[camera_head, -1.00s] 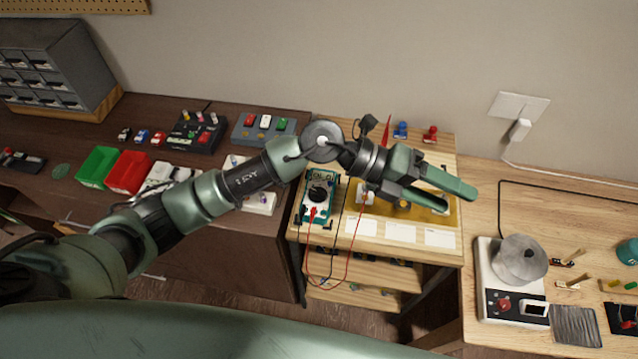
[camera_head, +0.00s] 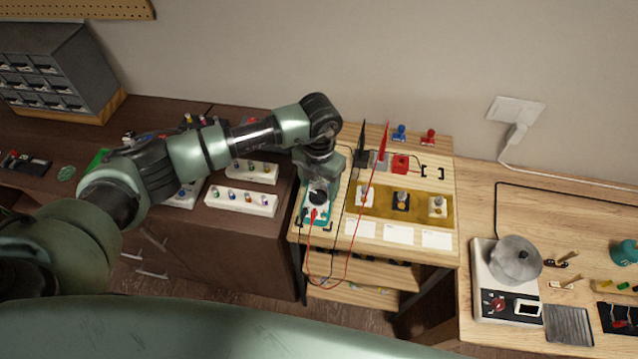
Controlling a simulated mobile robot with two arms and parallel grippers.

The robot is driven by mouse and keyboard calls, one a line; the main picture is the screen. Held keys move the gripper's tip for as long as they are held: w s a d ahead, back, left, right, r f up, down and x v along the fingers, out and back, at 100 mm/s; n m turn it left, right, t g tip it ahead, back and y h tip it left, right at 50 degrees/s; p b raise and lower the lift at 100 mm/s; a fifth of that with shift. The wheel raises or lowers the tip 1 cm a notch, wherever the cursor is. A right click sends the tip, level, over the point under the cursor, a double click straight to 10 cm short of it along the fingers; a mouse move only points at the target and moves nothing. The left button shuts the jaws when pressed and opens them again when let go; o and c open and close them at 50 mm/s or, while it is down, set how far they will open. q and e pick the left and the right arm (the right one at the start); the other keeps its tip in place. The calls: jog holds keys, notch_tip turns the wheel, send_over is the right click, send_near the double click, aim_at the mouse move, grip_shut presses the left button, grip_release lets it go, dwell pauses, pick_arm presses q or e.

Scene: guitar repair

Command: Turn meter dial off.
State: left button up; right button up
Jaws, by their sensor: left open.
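The meter (camera_head: 322,219) is a teal multimeter with a white face, lying at the left end of the light wooden bench. Its round black dial (camera_head: 317,199) shows just below my left gripper. Red and black leads run from the meter's lower end. My left gripper (camera_head: 319,184) points down over the upper part of the meter and hides its display. It is open and seen from above and behind, so I cannot tell whether its fingers touch the dial. The dial's exact setting is too small to read. My right gripper is out of view.
White boxes with knobs (camera_head: 241,203) stand on the dark cabinet at left. A scale with a metal pot (camera_head: 515,261) is far right.

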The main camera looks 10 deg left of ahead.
pick_arm(q)
jog(key=shift+f, duration=0.7)
grip_shut()
jog(key=shift+f+m+b, duration=0.15)
jog(key=shift+m+b, duration=0.35)
jog(key=shift+b, duration=0.35)
jog(key=m+b, duration=0.5)
jog(key=b, duration=0.2)
jog(key=m+b, duration=0.5)
jog(key=b, duration=0.2)
jog(key=shift+s+d+f, duration=0.1)
jog(key=shift+s+d, duration=0.05)
jog(key=shift+d, duration=0.05)
jog(key=shift+r+m+b, duration=0.3)
jog(key=shift+m+b, duration=1.1)
jog(key=shift+b, duration=0.05)
grip_release()
jog(key=shift+s, duration=0.1)
